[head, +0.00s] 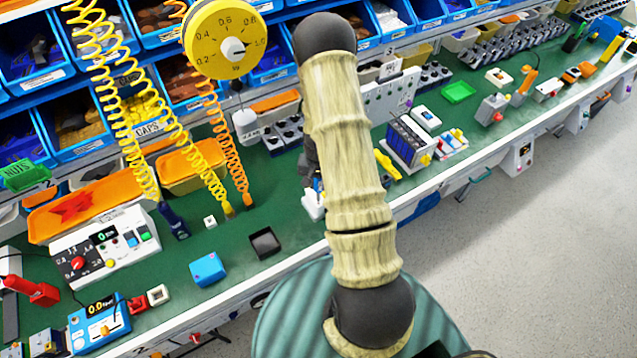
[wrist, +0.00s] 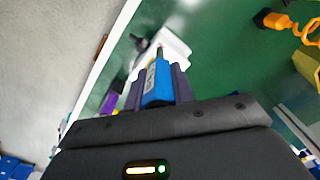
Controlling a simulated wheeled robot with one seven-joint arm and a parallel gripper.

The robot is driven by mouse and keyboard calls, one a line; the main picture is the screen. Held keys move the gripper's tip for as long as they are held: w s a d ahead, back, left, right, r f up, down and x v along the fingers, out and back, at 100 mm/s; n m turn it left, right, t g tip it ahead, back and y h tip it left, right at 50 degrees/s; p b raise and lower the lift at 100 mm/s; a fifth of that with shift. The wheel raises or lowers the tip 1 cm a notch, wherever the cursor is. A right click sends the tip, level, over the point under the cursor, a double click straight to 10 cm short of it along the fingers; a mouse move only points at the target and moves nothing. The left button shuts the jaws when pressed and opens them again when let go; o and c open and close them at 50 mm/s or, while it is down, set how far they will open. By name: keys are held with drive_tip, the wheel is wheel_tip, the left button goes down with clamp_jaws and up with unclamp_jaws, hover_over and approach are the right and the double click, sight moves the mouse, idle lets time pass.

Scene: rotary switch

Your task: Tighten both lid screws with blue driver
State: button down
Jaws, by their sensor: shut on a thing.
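In the wrist view my gripper (wrist: 158,76) is shut on the blue driver (wrist: 157,92), with one dark finger on each side of its body. The driver's thin shaft points away from me, toward a white fixture (wrist: 174,46) on the green bench. Whether the tip touches anything I cannot tell. A white piece (head: 312,205) shows beside my arm in the head view; it may be the same fixture. My arm hides most of that spot and the gripper there. The lid and its two screws cannot be made out in either view.
The green bench (head: 225,240) holds a blue box (head: 207,270), a dark square tray (head: 265,243) and a white control box (head: 103,246). Coiled yellow and orange cords hang at the left. Blue bins (head: 75,125) line the back. Grey floor (head: 520,240) lies clear at the right.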

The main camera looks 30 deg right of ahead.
drive_tip(key=shift+r+p, duration=1.1)
drive_tip(key=shift+r, duration=0.85)
drive_tip(key=shift+f, duration=0.1)
